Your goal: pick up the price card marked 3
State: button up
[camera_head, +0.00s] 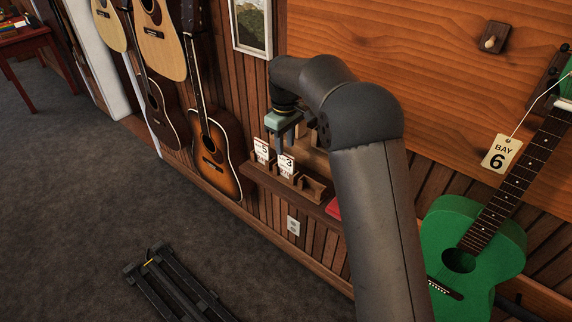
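The price card marked 3 (286,165) is a small white card standing upright in a wooden holder on the wall shelf. A second white card, which seems to be marked 5 (261,150), stands to its left. My gripper (286,146) points down from the bent arm, just above and behind the card marked 3. The fingertips are small and dark here. I cannot tell whether they are apart or closed, or whether they touch the card.
The wooden shelf (262,179) has empty compartments right of the cards. A red item (334,208) is partly hidden by my arm. A sunburst guitar (212,150) hangs left.

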aim_at(286, 154)
jog(key=shift+s+d+f+p, duration=0.15)
jog(key=shift+f+p, duration=0.25)
jog(key=shift+f, duration=1.1)
jog(key=shift+s+d+f+p, duration=0.1)
jog(key=shift+s+f+p, duration=0.25)
jog(key=shift+f, duration=1.1)
jog(key=shift+w+a, duration=0.1)
grip_shut()
